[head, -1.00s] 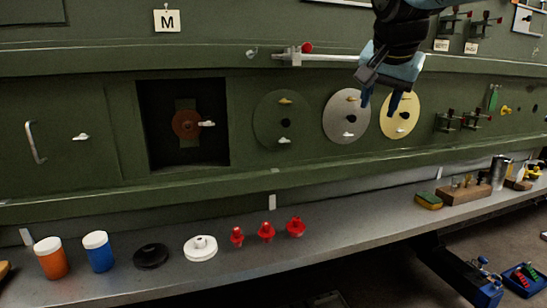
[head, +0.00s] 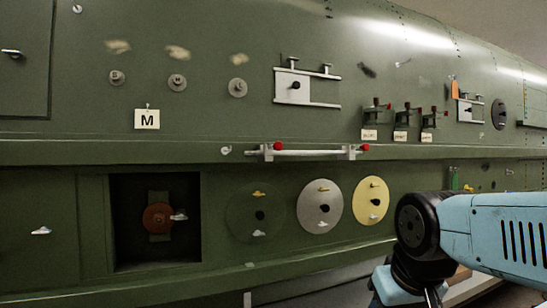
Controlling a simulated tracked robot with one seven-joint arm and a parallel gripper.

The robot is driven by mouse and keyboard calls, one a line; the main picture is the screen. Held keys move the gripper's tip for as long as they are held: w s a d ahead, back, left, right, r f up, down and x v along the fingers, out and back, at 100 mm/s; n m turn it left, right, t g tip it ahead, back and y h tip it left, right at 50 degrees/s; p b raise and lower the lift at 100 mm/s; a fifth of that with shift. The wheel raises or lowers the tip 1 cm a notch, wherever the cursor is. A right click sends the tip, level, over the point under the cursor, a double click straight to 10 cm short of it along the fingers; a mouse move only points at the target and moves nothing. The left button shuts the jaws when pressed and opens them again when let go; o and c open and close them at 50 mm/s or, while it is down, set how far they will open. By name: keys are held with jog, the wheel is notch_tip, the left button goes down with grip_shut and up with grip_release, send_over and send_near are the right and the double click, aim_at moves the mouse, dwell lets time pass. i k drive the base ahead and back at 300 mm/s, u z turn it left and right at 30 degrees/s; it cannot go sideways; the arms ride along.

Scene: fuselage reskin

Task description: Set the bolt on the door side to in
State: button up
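A horizontal silver rod (head: 310,152) runs along the green rail, held by a metal block near each end. A red knob (head: 278,146) stands at the left block and another red knob (head: 365,147) at the right block. These look like bolts, but I cannot tell which is on the door side or whether either is in. My gripper (head: 390,288) is only partly in view at the bottom right, below and right of the rod and apart from it. Its fingertips are below the picture edge.
A dark square recess (head: 125,225) with a rust-coloured disc is at lower left. Green, grey (head: 322,190) and yellow (head: 371,185) discs sit below the rod. A sliding plate (head: 290,86) is above. My arm covers the lower right.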

aim_at(278, 145)
jog(key=u, duration=1.1)
jog(key=k, duration=0.5)
jog(key=z, duration=1.05)
